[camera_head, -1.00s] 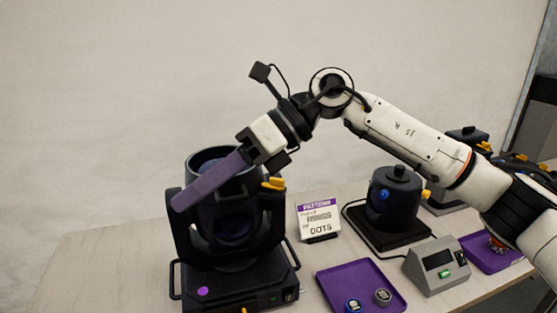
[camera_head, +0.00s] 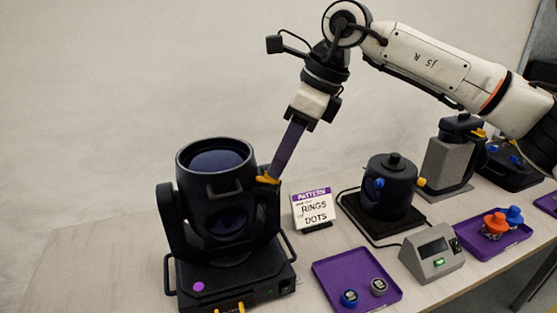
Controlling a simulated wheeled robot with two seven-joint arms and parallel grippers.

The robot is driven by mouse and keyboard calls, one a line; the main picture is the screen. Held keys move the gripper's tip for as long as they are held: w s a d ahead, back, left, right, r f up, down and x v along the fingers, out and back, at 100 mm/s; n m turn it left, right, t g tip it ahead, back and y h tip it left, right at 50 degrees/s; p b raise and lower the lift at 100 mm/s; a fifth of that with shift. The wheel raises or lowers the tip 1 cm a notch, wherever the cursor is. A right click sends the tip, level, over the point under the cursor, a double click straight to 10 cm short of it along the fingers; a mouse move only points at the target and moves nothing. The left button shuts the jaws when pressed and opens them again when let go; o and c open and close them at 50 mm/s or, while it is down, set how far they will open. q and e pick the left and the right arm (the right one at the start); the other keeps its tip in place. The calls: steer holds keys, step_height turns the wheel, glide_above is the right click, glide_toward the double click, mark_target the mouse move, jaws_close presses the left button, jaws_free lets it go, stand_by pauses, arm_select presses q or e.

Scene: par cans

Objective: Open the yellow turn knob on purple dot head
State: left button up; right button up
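The purple dot head is a black moving-head lamp (camera_head: 215,200) at the left of the table, with a purple dot (camera_head: 198,286) on its base. A yellow turn knob (camera_head: 267,180) sticks out at the right side of its drum. My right gripper (camera_head: 275,172) points down from above with long purple fingers, their tips at or just behind the yellow knob. The fingers show edge-on, so I cannot tell how far apart they are or whether they touch the knob. My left gripper is not in view.
A sign (camera_head: 312,208) reads PATTERN, RINGS, DOTS. A purple tray (camera_head: 356,270) holds a blue and a grey piece. A grey display box (camera_head: 432,255), a black can (camera_head: 390,188) and another purple tray (camera_head: 490,243) with orange and blue knobs stand to the right.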

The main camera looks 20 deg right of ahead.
steer(key=shift+x, duration=0.95)
jaws_close()
